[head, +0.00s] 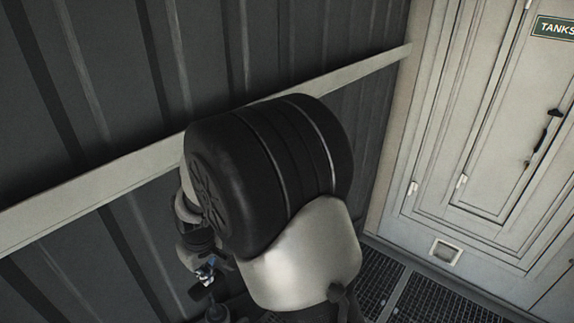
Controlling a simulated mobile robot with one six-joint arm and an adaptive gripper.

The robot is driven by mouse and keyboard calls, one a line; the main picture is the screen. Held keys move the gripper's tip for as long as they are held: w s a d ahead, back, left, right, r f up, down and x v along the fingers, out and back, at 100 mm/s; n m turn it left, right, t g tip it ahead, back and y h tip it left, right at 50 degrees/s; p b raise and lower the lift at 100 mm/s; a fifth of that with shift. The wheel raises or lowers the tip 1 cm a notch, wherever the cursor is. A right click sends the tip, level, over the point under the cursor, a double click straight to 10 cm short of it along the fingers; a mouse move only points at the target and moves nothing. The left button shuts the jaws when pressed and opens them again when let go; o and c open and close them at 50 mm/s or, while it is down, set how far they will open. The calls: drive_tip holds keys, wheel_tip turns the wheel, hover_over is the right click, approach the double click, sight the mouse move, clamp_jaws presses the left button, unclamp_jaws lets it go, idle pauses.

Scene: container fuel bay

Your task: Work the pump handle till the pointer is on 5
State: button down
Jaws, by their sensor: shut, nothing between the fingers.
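My gripper (206,274) shows small at the lower left of my arm, dark with a bit of blue-silver metal. Its fingers look shut, with nothing seen between them. My own black and white arm links fill the middle of the head view and cover much of what lies behind. No pump handle, dial or pointer can be made out. A dark rounded shape (217,313) sits just below my gripper at the bottom edge; I cannot tell what it is or whether the gripper touches it.
A dark ribbed wall (100,90) with a pale rail (90,190) runs behind my arm. At right stands a pale panelled door (490,130) with a black handle (545,135) and a green "TANKS" sign (556,28). Dark floor grating (435,300) shows at the lower right.

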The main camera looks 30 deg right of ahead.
sight(212, 298)
idle(0.5)
wheel_tip(212, 298, down, 12)
drive_tip(key=b, duration=0.9)
drive_tip(key=shift+s+f, duration=0.15)
drive_tip(key=shift+f, duration=0.1)
wheel_tip(212, 298, up, 12)
drive_tip(key=p, duration=0.8)
drive_tip(key=shift+r, duration=0.2)
drive_tip(key=shift+r, duration=0.1)
idle(0.4)
